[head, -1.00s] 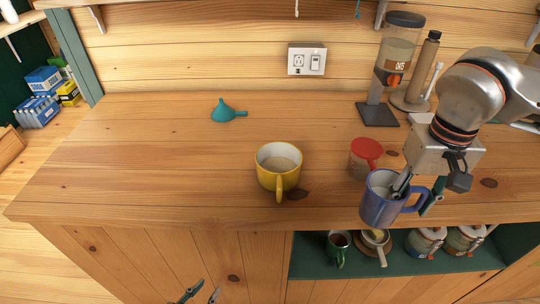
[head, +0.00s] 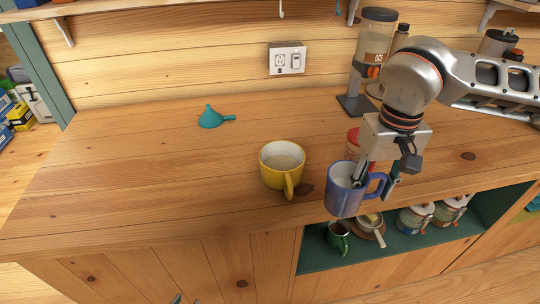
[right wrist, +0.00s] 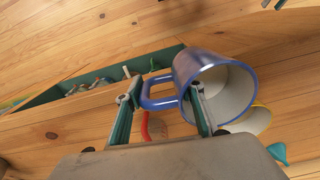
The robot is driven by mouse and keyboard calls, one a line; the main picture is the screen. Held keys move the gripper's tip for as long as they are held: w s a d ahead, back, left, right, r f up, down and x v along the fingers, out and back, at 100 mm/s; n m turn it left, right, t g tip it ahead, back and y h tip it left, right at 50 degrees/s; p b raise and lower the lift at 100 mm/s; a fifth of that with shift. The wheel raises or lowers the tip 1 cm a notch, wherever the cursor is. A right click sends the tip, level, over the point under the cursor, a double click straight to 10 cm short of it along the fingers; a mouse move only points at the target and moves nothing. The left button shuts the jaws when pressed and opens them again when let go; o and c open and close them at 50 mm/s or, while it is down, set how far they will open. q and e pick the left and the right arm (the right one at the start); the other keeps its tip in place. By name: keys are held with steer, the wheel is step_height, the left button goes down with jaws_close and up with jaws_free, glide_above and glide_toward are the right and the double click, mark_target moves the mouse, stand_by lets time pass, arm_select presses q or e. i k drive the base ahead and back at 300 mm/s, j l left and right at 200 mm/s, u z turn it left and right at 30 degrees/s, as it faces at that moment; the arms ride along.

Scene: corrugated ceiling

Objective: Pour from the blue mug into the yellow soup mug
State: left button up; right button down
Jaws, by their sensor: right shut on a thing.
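The blue mug (head: 343,199) is close to upright in the head view, near the counter's front edge, right of the yellow soup mug. My right gripper (head: 375,181) is shut on it at the handle side, with one finger inside the rim and the other outside the handle. The right wrist view shows the blue mug (right wrist: 188,72) and its pale inside; its contents are unclear. The yellow soup mug (head: 276,176) stands upright on the counter, its handle toward the front, its inside pale. My left gripper (head: 187,299) shows only its separated fingertips at the bottom edge.
A teal funnel (head: 210,118) lies back left on the wooden counter (head: 130,175). A dispenser (head: 368,60) stands at the back. The counter left of the yellow mug is clear.

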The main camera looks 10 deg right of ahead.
mark_target(282, 163)
steer(key=j, duration=1.45)
steer(key=k, duration=0.05)
